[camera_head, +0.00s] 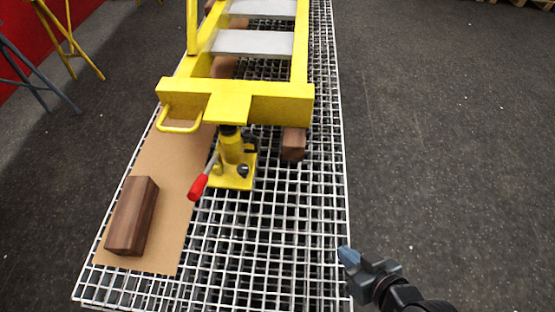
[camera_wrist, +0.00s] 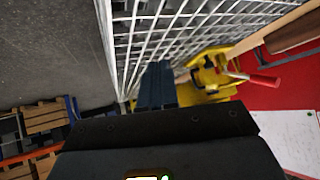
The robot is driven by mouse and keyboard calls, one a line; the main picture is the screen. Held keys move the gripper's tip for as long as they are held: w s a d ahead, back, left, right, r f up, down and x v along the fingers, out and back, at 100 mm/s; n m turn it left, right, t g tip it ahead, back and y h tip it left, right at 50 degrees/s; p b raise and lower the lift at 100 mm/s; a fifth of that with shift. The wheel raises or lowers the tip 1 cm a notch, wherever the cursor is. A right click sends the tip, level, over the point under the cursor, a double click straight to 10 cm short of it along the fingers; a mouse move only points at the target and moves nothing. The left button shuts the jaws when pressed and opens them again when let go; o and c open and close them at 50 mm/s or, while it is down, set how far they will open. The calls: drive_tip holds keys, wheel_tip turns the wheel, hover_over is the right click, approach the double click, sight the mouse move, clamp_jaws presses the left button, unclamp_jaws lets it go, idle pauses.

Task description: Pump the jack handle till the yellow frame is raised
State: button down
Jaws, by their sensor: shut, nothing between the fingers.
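The yellow frame (camera_head: 270,98) lies over the white wire grating, with its end plate above the jack. The yellow bottle jack (camera_head: 233,160) stands on the grating under that plate. Its handle (camera_head: 198,187) has a red grip and points down and to the left in the head view. The jack also shows in the wrist view (camera_wrist: 205,83), with the red grip (camera_wrist: 264,82) pointing right. My gripper (camera_head: 347,256) is at the grating's right edge in the head view, well apart from the handle. It is shut and empty; its dark fingers (camera_wrist: 157,84) show in the wrist view.
A dark wooden block (camera_head: 132,216) lies on a brown board (camera_head: 172,196) left of the jack. Another block (camera_head: 293,144) is under the frame's right side. The grating (camera_head: 262,262) is bare in front of the jack. Open floor (camera_head: 445,140) lies to the right.

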drive_tip(key=w+a+n+g+y, duration=0.3)
drive_tip(key=w+a, duration=0.4)
drive_tip(key=w, duration=0.2)
drive_tip(key=w+a+r+n+g+y, duration=0.2)
drive_tip(key=w+a+r+n+g, duration=0.1)
drive_tip(key=r, duration=0.5)
drive_tip(key=w+a+r+n+g+y, duration=0.2)
drive_tip(key=w+a+r+n+g, duration=0.2)
drive_tip(key=w+a+r, duration=0.3)
drive_tip(key=a+r+n, duration=0.1)
drive_tip(key=a, duration=0.1)
drive_tip(key=shift+w+a+r+y+p, duration=0.25)
drive_tip(key=shift+a+r+y+p, duration=0.05)
drive_tip(key=shift+r+y+p, duration=0.1)
drive_tip(key=p, duration=0.1)
approach(195, 184)
drive_tip(key=w+a+r, duration=0.1)
drive_tip(key=w+a, duration=0.1)
drive_tip(key=a, duration=0.2)
drive_tip(key=f, duration=0.1)
drive_tip(key=s+f, duration=0.1)
drive_tip(key=s+a+f, duration=0.1)
drive_tip(key=f, duration=0.1)
drive_tip(key=shift+a+p, duration=0.1)
drive_tip(key=shift+p, duration=0.2)
drive_tip(key=shift+s+f, duration=0.1)
